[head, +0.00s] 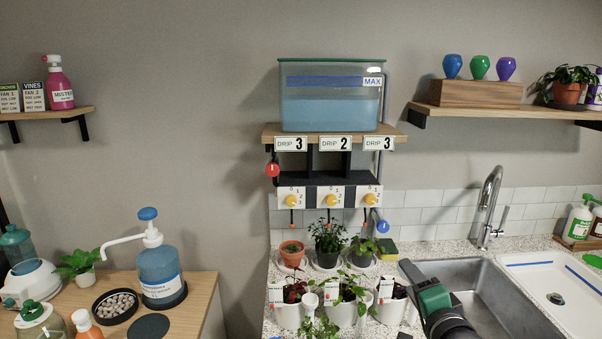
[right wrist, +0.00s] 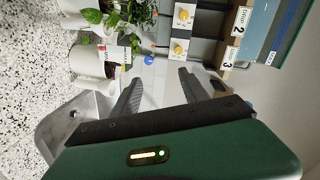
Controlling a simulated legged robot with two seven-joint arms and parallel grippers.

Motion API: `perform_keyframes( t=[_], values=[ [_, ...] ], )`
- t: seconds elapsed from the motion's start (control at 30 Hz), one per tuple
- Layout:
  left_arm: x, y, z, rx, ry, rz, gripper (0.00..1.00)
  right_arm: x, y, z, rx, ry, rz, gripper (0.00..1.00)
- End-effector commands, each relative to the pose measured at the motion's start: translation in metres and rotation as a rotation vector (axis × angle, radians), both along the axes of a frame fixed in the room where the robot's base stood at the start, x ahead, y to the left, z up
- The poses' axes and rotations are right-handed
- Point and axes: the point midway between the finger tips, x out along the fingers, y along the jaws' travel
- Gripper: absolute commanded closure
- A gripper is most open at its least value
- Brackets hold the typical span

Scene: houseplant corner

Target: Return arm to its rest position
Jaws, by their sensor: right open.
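My left gripper is not in the head view.
White pots (head: 341,312) with plants and labels stand left of my right gripper. The drip shelf (head: 400,132) with a water tank (head: 331,110) hangs behind them. A curved faucet (head: 490,200) rises behind the sink. A wooden table (head: 200,290) with a blue pump bottle (head: 160,268) is at left.

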Motion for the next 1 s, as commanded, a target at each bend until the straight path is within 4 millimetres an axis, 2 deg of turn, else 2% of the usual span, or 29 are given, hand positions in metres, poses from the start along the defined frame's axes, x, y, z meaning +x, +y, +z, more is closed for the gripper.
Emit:
perform_keyframes(
  t=[0.27, 0.47, 0.57, 0.7, 0.9, 1.0],
  values=[
    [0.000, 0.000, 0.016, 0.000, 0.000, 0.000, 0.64, -0.014, 0.013, -0.054, -0.170, 0.191, 0.051, 0.48],
    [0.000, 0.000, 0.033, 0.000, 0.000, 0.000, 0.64, -0.042, 0.022, -0.104, -0.366, 0.389, 0.137, 0.48],
    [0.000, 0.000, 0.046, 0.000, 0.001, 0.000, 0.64, -0.070, 0.026, -0.132, -0.506, 0.523, 0.221, 0.48],
    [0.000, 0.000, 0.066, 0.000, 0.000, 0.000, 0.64, -0.127, 0.030, -0.163, -0.726, 0.728, 0.399, 0.48],
    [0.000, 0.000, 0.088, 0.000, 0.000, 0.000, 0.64, -0.208, 0.030, -0.181, -0.937, 0.928, 0.689, 0.48],
    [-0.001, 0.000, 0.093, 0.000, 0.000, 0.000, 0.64, -0.232, 0.031, -0.184, -0.982, 0.973, 0.790, 0.48]
  ],
)
